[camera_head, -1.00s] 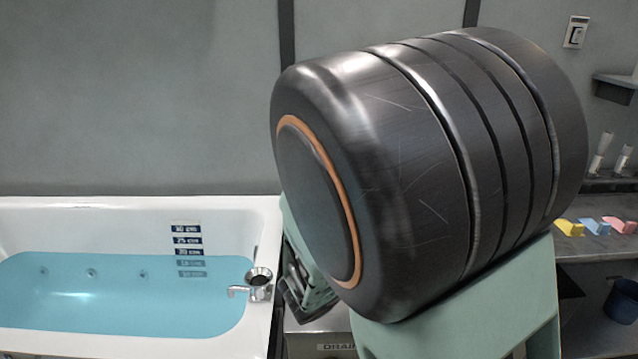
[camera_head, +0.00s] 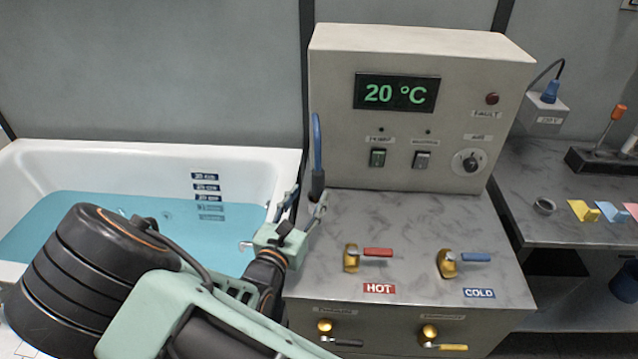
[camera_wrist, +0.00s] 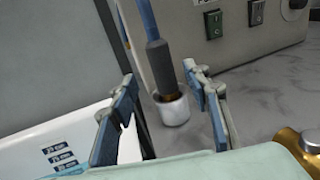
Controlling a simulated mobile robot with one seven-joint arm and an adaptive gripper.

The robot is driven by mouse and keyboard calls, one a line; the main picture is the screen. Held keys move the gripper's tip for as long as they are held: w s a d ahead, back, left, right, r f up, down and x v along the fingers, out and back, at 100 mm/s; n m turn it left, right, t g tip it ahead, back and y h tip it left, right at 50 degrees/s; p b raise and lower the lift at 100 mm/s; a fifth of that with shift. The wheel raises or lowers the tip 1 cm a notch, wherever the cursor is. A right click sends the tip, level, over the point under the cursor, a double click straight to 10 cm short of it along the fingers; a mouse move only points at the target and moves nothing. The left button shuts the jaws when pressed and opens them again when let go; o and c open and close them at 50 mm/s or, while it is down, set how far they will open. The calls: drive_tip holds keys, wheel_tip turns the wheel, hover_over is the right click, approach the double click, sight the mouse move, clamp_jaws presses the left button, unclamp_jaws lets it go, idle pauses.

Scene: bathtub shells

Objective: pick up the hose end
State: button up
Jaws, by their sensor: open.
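The hose end is a dark grey sleeve (camera_head: 317,183) on a blue hose, hanging upright at the left edge of the control cabinet. In the wrist view the sleeve (camera_wrist: 160,66) has a brass-coloured tip that meets a white cup-like piece; I cannot tell whether it sits inside it. My gripper (camera_head: 303,205) is open, with its fingers just below and around the sleeve in the head view. In the wrist view my gripper (camera_wrist: 160,84) has one blue-padded finger on each side of the hose end, with a gap visible on both sides.
A bathtub (camera_head: 160,160) with blue water lies to the left. The cabinet (camera_head: 440,110) reads 20 °C and stands behind a counter with a red-handled HOT valve (camera_head: 368,254) and a blue-handled COLD valve (camera_head: 460,258). A side table (camera_head: 520,185) holds small coloured pieces at the right.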

sight(316, 181)
drive_tip(key=shift+x, duration=0.85)
drive_tip(key=shift+w+d+r, duration=0.2)
drive_tip(key=shift+w+r, duration=0.1)
drive_tip(key=shift+w, duration=0.2)
drive_tip(key=x, duration=0.1)
drive_tip(key=p+x, duration=0.1)
drive_tip(key=x, duration=0.1)
drive_tip(key=shift+w+d+r, duration=0.2)
drive_tip(key=shift+w+r, duration=0.05)
drive_tip(key=shift+r, duration=0.1)
drive_tip(key=shift+w+f, duration=0.1)
drive_tip(key=shift+w, duration=0.3)
drive_tip(key=shift+c, duration=0.6)
clamp_jaws()
